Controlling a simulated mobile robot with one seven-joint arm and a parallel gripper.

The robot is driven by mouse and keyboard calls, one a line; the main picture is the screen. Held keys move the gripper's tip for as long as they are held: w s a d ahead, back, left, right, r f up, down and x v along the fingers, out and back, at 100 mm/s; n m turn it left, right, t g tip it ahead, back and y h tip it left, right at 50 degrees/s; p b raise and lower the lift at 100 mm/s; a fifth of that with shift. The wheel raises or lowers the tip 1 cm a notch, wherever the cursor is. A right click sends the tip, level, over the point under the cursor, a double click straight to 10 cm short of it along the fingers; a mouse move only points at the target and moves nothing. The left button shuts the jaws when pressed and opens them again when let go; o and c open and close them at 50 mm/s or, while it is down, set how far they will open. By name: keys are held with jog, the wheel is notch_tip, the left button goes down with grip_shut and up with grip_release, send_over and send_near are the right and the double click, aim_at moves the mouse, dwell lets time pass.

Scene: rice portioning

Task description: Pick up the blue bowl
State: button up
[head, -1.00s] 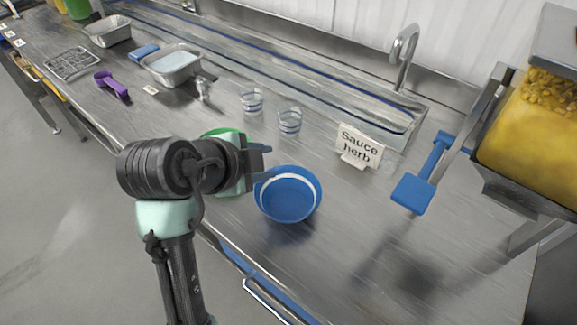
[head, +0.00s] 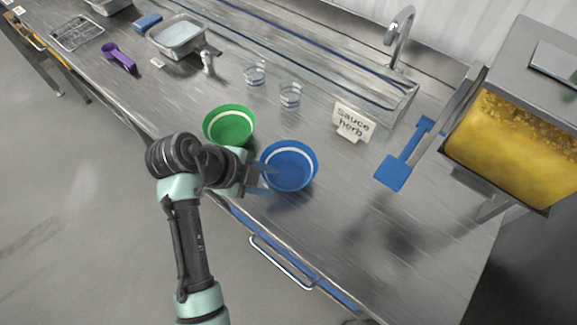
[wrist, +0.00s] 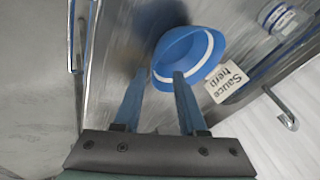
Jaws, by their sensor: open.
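The blue bowl (head: 290,178) with a white band inside its rim stands upright on the steel counter, near its front edge. My gripper (head: 268,180) is at the bowl's left side in the head view, its jaws open and nothing held between them. In the wrist view the blue bowl (wrist: 183,52) lies just past the fingertips, and the open gripper (wrist: 160,76) points at its near side. One finger overlaps the rim in the picture. I cannot tell whether either finger touches the bowl.
A green bowl (head: 229,126) stands close behind my gripper. A yellow-filled dispenser (head: 515,150) stands at right.

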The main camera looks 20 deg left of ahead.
aim_at(273, 185)
jog(key=shift+s+p+x, duration=0.15)
jog(key=shift+p+x, duration=0.2)
jog(key=shift+x, duration=1)
jog(key=shift+s+p+x, duration=0.15)
jog(key=shift+p+x, duration=0.2)
jog(key=shift+x, duration=1.05)
jog(key=shift+a+f, duration=0.1)
jog(key=shift+f, duration=0.05)
grip_shut()
